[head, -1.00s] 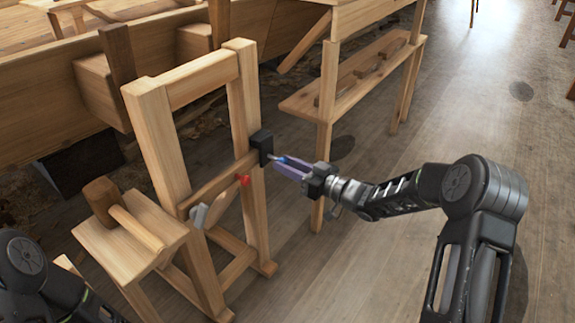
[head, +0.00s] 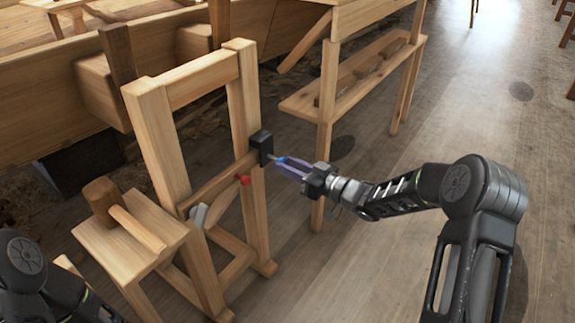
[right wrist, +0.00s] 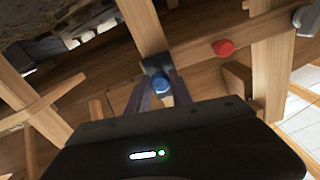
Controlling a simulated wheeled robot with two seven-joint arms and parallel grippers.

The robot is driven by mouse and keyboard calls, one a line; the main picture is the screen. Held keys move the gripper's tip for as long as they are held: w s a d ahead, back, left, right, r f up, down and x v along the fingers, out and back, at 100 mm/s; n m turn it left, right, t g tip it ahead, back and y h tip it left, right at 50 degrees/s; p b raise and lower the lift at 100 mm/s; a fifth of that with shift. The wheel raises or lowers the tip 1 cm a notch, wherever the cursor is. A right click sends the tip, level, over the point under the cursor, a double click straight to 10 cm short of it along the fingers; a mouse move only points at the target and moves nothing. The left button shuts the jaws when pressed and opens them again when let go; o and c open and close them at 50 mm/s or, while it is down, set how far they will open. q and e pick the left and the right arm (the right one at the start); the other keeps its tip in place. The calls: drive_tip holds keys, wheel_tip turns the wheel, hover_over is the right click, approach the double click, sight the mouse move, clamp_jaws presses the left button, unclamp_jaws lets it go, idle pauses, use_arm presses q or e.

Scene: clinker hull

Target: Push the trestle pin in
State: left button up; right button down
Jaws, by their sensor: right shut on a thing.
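The trestle (head: 155,130) is an upright wooden frame with a black block (head: 262,141) on its right post. The trestle pin (head: 281,159) has a blue head and a thin grey shaft that points at the block; how deep it sits is hard to tell. My right gripper (head: 284,164) is shut on the pin from the right side. In the right wrist view the blue head (right wrist: 161,84) shows between the two fingers, in front of the block (right wrist: 157,66). My left gripper is out of view; only part of my left arm shows at lower left.
A red knob (head: 244,180) and a grey piece (head: 198,216) are on the trestle's crossbar. A wooden mallet (head: 103,203) lies on a stool (head: 150,262) at left. A wooden bench with a shelf (head: 300,104) stands behind.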

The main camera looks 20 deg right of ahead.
drive_tip(key=shift+x, duration=1.5)
drive_tip(key=c, duration=1.1)
unclamp_jaws()
drive_tip(key=p+v, duration=0.1)
drive_tip(key=v, duration=0.7)
